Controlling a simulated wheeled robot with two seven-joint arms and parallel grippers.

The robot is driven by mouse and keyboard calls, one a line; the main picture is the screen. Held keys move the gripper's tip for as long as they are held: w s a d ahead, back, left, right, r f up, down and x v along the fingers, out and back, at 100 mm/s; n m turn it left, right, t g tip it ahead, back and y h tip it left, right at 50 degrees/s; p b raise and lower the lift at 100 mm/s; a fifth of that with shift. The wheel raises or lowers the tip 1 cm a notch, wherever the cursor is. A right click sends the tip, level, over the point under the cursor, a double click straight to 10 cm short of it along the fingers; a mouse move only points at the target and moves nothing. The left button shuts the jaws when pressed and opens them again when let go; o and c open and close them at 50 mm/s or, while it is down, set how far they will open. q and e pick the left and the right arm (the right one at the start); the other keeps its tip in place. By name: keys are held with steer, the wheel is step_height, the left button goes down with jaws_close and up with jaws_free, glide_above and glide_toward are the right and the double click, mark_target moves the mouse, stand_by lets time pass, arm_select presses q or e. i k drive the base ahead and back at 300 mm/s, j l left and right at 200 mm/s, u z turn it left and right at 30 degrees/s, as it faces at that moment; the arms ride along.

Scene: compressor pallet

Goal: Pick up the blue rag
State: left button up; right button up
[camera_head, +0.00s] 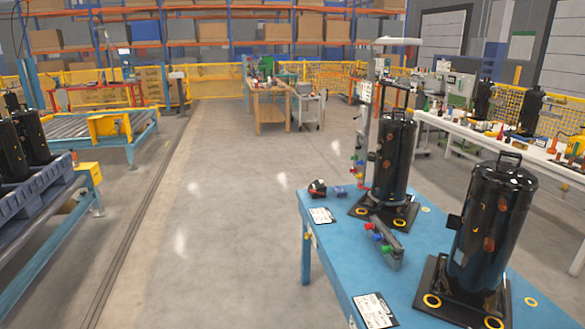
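A small blue item (341,191) lies near the far left corner of the blue table (330,239). It may be the blue rag, but it is too small to tell. A small dark and red object (317,188) sits just left of it. Neither of my grippers is in view.
Two black compressors (396,155) (494,225) stand on dark base plates on the blue table. A grey holder with coloured knobs (384,243) lies between them. Paper labels (375,310) lie along the left edge. Open floor (215,240) extends left, toward a roller conveyor (92,122).

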mark_target(339, 191)
steer(key=i+u, duration=0.2)
steer(key=i, duration=2.15)
steer(key=i+j+z, duration=0.1)
steer(key=i+z, duration=0.3)
steer(key=i, duration=0.2)
steer(key=i+j+z, duration=0.4)
steer(key=i, duration=0.2)
steer(key=i+j+z, duration=0.4)
steer(key=i, duration=0.15)
